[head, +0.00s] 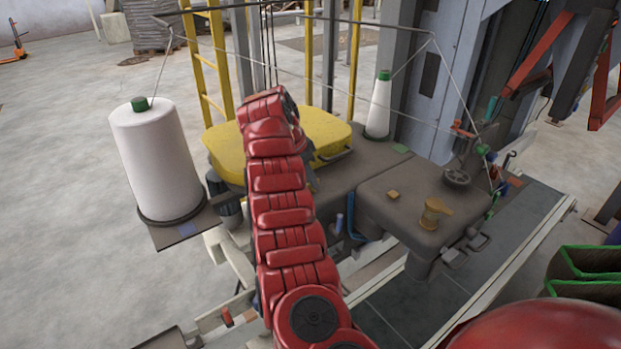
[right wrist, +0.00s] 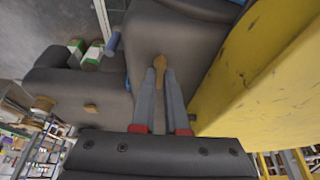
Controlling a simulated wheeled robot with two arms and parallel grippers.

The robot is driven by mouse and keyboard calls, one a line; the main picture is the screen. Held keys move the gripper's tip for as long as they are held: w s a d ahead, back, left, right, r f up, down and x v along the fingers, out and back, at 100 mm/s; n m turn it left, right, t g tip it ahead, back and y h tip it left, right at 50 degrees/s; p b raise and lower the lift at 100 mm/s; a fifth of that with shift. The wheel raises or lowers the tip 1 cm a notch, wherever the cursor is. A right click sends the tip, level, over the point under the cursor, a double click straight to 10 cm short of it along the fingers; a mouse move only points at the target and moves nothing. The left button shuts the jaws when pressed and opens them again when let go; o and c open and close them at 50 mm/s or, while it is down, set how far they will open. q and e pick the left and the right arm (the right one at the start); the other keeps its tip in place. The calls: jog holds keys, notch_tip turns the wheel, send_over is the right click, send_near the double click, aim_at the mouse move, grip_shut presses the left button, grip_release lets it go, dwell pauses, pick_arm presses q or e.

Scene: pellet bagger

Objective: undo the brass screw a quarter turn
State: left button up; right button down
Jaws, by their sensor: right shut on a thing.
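The brass screw (right wrist: 159,61) shows in the right wrist view as a small brass-coloured head on the dark grey machine housing (right wrist: 165,30). My right gripper (right wrist: 160,74) has its two grey fingers closed together on the screw. In the head view my red right arm reaches forward over the machine, and it hides the screw and most of the gripper. The left gripper is in neither view.
A yellow cover (head: 322,130) stands close beside the fingers. A brass knob (head: 434,213) and a small tan block (head: 393,195) sit on the right housing. White thread cones stand at left (head: 158,160) and behind (head: 379,108), with threads strung above.

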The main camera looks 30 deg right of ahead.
jog(key=shift+f+b, duration=0.15)
jog(key=shift+b, duration=0.5)
jog(key=n+t+b, duration=0.1)
jog(key=n+b, duration=0.1)
jog(key=b, duration=0.2)
jog(key=n+t+y+b, duration=0.1)
jog(key=n+b, duration=0.2)
jog(key=b, duration=0.1)
jog(key=n+t+b, duration=0.1)
jog(key=n+b, duration=0.2)
jog(key=b, duration=0.1)
jog(key=shift+s+d+f+y, duration=0.1)
jog(key=shift+s+y, duration=0.1)
jog(key=shift+y, duration=0.1)
jog(key=shift+n+b, duration=0.45)
jog(key=shift+n, duration=0.25)
jog(key=shift+n+y, duration=0.3)
jog(key=shift+n, duration=0.1)
jog(key=shift+r+n+t+y, duration=0.3)
jog(key=shift+n, duration=0.7)
jog(key=n+y+p, duration=0.1)
jog(key=n, duration=0.2)
jog(key=shift+d+r, duration=0.1)
jog(key=shift+d, duration=0.1)
jog(key=shift+n+y+p, duration=0.6)
jog(key=shift+n+p, duration=0.05)
jog(key=shift+n, duration=0.75)
